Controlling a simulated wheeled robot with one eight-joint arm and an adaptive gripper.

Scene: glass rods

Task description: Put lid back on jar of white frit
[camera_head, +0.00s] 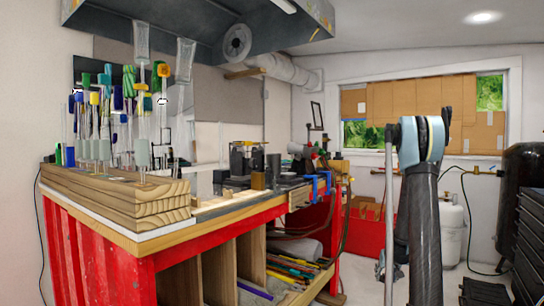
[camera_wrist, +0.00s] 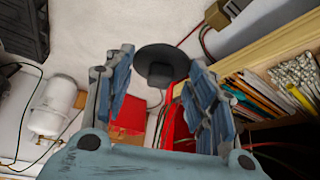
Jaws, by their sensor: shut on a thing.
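In the wrist view, my gripper (camera_wrist: 161,66) has its two blue-grey fingers on either side of a dark round piece with a wide flat disc and a narrower stub, which looks like the lid (camera_wrist: 158,51). The gripper is shut on it and holds it up in the air over the floor side of the room. In the head view my arm stands at the right, and the gripper end is not clearly seen. I cannot make out the jar of white frit in either view.
A red workbench (camera_head: 107,262) carries a stepped wooden block (camera_head: 120,196) crowded with upright glass pieces. Torch gear (camera_head: 248,157) stands farther along the bench. Rods fill the shelves (camera_head: 290,268) below. A white tank (camera_head: 452,235) stands on the floor behind my arm.

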